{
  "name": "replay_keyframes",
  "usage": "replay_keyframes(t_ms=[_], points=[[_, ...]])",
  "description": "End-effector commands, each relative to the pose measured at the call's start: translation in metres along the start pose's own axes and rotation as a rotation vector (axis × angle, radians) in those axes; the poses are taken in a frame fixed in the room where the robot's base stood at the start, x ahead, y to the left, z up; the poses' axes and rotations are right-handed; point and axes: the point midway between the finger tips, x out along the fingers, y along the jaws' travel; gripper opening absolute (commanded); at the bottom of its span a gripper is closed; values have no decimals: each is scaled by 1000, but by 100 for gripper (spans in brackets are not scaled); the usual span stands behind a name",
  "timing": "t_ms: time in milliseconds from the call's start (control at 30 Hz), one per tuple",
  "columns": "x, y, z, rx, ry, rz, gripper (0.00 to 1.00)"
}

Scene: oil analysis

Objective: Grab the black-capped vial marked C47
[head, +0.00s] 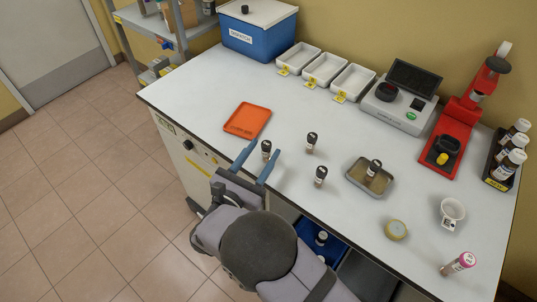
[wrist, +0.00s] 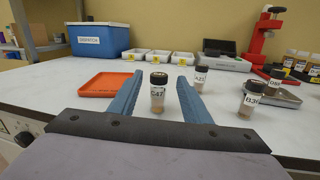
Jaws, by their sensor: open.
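The vial marked C47 (wrist: 158,98) has a black cap and a white label and stands upright on the table. In the head view the same vial (head: 266,149) stands between the tips of my blue fingers. My gripper (head: 265,154) is open, with one finger on each side of the vial. In the wrist view a gap shows between the vial and each finger of my gripper (wrist: 160,82). Other black-capped vials stand to the right: one labelled A2-something (wrist: 200,76), one that looks like B39 (wrist: 248,103), and one on a metal tray (head: 373,169).
An orange tray (head: 247,120) lies to the left. White bins (head: 324,69), a blue box (head: 258,38), a scale (head: 402,100) and a red stand (head: 461,122) line the back.

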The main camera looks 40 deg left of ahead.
Motion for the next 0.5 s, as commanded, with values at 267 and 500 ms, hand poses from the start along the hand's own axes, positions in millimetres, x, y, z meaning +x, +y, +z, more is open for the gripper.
replay_keyframes(t_ms=[267, 500], points=[[-6, -2, -20, -98, 29, 7, 44], [10, -2, -18, -96, 29, 3, 44]])
